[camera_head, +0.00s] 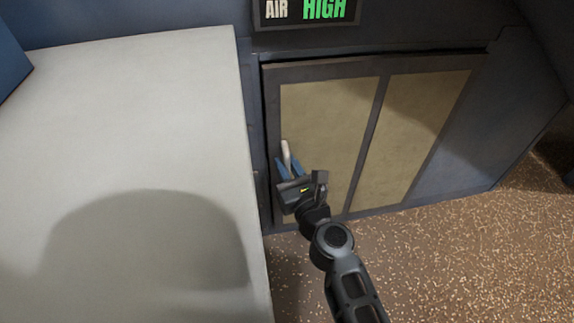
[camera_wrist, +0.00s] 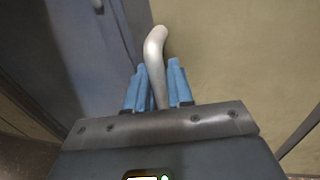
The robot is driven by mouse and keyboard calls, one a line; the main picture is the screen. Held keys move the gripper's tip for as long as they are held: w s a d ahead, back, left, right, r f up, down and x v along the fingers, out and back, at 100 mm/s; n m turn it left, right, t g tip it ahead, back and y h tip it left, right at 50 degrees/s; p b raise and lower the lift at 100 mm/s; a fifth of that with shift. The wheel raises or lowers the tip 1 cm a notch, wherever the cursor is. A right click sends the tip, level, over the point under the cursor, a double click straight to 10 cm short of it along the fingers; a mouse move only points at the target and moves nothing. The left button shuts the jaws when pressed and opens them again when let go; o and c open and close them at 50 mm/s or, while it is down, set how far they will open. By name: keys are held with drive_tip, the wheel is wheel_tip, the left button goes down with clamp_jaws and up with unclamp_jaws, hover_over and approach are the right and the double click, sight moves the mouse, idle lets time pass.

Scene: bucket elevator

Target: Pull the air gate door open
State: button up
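The air gate door (camera_head: 325,130) is a framed tan panel in the dark blue wall, under the AIR HIGH sign. It looks closed, with a dark seam along its left edge. A pale rod-like handle (camera_head: 286,155) stands near its left edge; its bent upper end shows in the wrist view (camera_wrist: 156,45). My gripper (camera_head: 289,168) is at the handle. The handle's lower part is hidden by the fingers and gripper body.
A large pale grey block (camera_head: 130,130) stands just left of the door, with its edge near my gripper. The sign (camera_head: 305,12) is above. A second tan panel (camera_head: 412,140) is to the right. Speckled brown floor (camera_head: 460,255) is clear at the lower right.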

clamp_jaws()
drive_tip(key=shift+s+d, duration=0.1)
